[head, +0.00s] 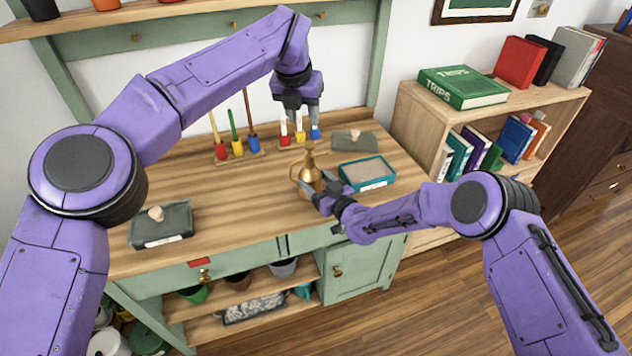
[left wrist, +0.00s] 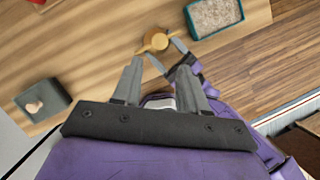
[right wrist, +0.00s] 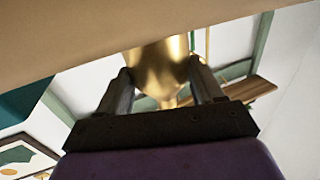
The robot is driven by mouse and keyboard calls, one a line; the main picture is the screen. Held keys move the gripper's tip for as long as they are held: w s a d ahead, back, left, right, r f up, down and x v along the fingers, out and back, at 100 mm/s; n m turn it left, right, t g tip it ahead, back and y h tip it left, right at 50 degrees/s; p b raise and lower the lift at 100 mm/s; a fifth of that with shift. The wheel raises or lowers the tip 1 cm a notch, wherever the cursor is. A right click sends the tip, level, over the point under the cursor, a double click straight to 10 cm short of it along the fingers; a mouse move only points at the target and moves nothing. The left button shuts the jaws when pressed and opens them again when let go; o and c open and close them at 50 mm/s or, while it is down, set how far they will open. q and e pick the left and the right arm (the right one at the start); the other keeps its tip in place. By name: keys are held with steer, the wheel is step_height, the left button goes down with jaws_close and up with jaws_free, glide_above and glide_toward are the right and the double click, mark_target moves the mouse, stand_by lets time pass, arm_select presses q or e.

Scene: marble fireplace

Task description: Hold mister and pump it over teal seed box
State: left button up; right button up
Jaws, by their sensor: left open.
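The brass mister (head: 309,176) stands upright near the table's front edge, left of the teal seed box (head: 369,184). My right gripper (head: 314,190) is closed around the mister's body from the front right; in the right wrist view the brass body (right wrist: 160,65) sits between both fingers. I cannot tell whether its base touches the table. My left gripper (head: 298,118) is open and empty, pointing down above the mister. In the left wrist view the mister's top (left wrist: 157,40) shows beyond the gap between its fingertips (left wrist: 157,68). The seed box also shows there (left wrist: 232,27).
A dark lidded box (head: 160,230) sits at the table's left and another grey one (head: 354,142) behind the seed box. Racks of coloured tools (head: 237,150) stand at the back. A bookshelf (head: 490,105) is at right. The table's left middle is clear.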

steer(key=c, duration=0.5)
arm_select(q)
steer(key=shift+c, duration=1.2)
arm_select(e)
steer(key=shift+c, duration=0.8)
arm_select(q)
jaws_close()
